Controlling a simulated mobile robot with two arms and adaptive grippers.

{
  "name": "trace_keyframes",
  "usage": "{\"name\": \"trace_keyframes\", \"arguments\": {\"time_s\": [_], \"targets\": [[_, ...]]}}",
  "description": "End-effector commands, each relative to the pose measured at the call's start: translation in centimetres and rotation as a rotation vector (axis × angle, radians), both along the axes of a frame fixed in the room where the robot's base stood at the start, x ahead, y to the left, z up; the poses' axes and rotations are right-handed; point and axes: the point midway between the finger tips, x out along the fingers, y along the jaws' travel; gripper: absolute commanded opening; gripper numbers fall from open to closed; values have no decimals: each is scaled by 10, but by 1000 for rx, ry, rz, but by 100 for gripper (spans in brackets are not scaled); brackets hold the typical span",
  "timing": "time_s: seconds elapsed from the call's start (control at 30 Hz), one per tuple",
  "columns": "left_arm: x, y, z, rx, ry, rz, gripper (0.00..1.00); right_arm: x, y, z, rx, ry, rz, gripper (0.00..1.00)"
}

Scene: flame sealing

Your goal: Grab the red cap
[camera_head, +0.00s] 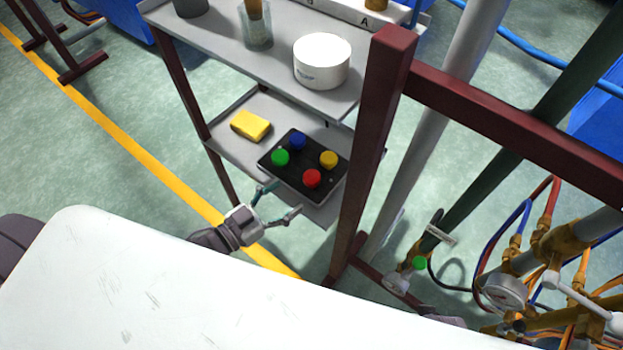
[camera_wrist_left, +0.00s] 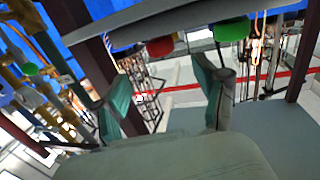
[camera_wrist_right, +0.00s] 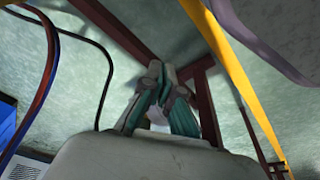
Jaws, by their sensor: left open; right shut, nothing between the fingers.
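The red cap (camera_head: 312,178) sits at the near corner of a black tray (camera_head: 304,190) on the cart's lower shelf, with green (camera_head: 280,157), blue (camera_head: 297,140) and yellow (camera_head: 329,159) caps around it. My left gripper (camera_head: 281,201) is open and empty just in front of the tray, apart from the red cap. In the left wrist view, the red cap (camera_wrist_left: 160,46) appears between and beyond the fingers, with the green cap (camera_wrist_left: 233,31) to the right. My right gripper (camera_wrist_right: 160,88) is shut and empty in the right wrist view.
A dark red post (camera_head: 372,140) stands right of the tray. The upper shelf (camera_head: 225,42) holds a white round container (camera_head: 322,61) and a glass (camera_head: 256,32). A yellow sponge (camera_head: 250,125) lies left of the tray. Pipes, hoses and a gauge (camera_head: 504,292) crowd the right.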

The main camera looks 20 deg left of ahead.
Motion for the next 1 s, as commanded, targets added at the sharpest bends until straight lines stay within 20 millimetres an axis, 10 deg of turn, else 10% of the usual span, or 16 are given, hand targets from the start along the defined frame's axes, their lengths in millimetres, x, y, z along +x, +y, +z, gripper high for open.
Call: {"name": "trace_keyframes", "arguments": {"time_s": [0.63, 1.0], "targets": [[70, -39, -9, 0, 0, 2, 72, 11, 1, 34, 2, -20, -4, 0], [76, -43, -9, 1, 2, 1, 67, 11, 1, 38, 2, -20, -4, 0]]}}
